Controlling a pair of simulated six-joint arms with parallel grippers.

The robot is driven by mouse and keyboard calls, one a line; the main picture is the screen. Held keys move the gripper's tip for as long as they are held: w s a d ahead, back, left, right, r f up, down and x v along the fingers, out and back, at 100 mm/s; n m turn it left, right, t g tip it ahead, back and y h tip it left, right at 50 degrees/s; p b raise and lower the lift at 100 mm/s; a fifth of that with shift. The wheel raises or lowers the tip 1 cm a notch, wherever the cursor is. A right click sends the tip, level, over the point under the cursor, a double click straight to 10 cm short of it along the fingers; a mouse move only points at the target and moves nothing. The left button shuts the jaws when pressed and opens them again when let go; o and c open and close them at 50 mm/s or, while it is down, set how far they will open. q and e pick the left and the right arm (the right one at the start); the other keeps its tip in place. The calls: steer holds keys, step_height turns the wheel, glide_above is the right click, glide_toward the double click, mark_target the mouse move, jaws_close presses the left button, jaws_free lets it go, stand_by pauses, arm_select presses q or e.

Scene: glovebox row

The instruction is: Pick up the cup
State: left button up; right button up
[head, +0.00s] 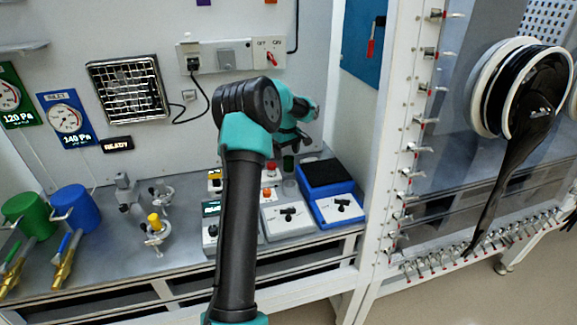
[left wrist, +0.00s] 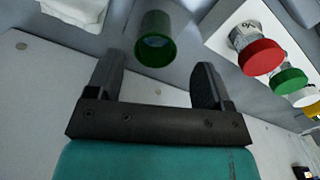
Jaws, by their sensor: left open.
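A green cup (left wrist: 155,38) shows in the left wrist view just beyond my left gripper's fingertips, lined up with the gap between them. My left gripper (left wrist: 160,66) is open, with nothing between its fingers. In the head view the left gripper (head: 291,142) is small and partly hidden behind my arm, over the back of the bench. A small dark green thing (head: 288,163), seemingly the cup, shows just below it. I cannot tell whether the fingers touch the cup. My right gripper is in neither view.
Jars with red (left wrist: 261,57), green (left wrist: 289,80) and other lids stand right of the cup. In the head view, a blue device (head: 333,208) and a grey device (head: 288,221) sit in front of the cup. Green (head: 28,212) and blue (head: 76,207) containers stand at the left.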

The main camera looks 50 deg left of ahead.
mark_target(288, 162)
arm_select(q)
steer(key=shift+w+d+f, duration=0.15)
steer(key=shift+f, duration=1.15)
steer(key=shift+w+d+f, duration=0.1)
steer(key=shift+f, duration=1.2)
steer(key=shift+c, duration=0.2)
steer(key=c, duration=1)
steer(key=shift+o, duration=0.2)
steer(key=shift+r, duration=0.1)
steer(key=shift+d+r, duration=0.2)
steer(key=shift+r, duration=0.3)
step_height(288, 162, up, 10)
steer(key=r, duration=0.1)
steer(key=s+d, duration=0.3)
steer(key=d, duration=0.6)
steer(key=s+d, duration=0.4)
steer(key=d, duration=0.5)
steer(key=shift+s+f, duration=0.15)
steer(key=shift+f, duration=0.15)
steer(key=shift+d, duration=0.1)
